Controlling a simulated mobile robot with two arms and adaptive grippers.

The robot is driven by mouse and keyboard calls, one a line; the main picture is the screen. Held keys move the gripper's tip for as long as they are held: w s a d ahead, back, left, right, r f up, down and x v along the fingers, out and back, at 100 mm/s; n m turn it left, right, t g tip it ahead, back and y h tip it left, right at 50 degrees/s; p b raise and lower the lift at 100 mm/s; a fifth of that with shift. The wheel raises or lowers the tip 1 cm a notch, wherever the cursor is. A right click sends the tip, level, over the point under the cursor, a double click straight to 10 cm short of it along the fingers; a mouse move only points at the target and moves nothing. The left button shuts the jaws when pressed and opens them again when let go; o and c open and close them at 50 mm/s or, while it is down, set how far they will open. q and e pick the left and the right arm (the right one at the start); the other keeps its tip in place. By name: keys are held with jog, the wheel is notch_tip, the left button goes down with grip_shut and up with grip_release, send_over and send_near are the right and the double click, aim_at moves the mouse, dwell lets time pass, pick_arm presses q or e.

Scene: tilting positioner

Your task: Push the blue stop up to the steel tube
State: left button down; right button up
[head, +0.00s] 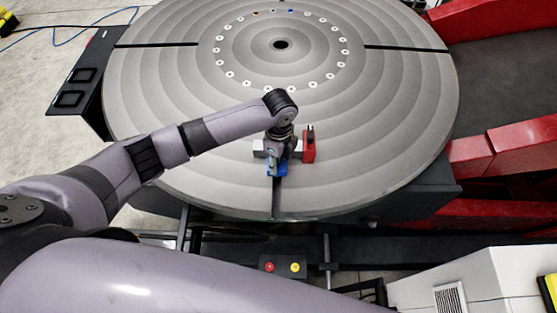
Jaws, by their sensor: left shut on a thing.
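My left gripper (276,156) reaches down over the front part of the round grey turntable. It is shut on the blue stop (283,169), which shows small and blue just under the fingers. A light grey piece, probably the steel tube (260,147), lies behind and beside the gripper and is partly hidden by it. A red block (308,150) with a dark top stands just right of the gripper. I cannot tell whether the blue stop touches the tube. My right gripper is not in view.
The turntable (180,90) has a ring of pale bolts, a centre hole and radial slots; one slot (277,200) runs forward from the stop. Its top is otherwise largely clear. A red frame (500,150) stands at right. A box with red and yellow buttons (282,267) sits in front.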

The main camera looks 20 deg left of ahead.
pick_arm(q)
jog(key=shift+s, duration=0.2)
dwell(0.3)
jog(key=c, duration=0.8)
grip_release()
jog(key=shift+c, duration=0.2)
jog(key=o, duration=0.5)
jog(key=shift+r, duration=0.1)
jog(key=shift+r, duration=3.4)
jog(key=shift+s+f, duration=0.1)
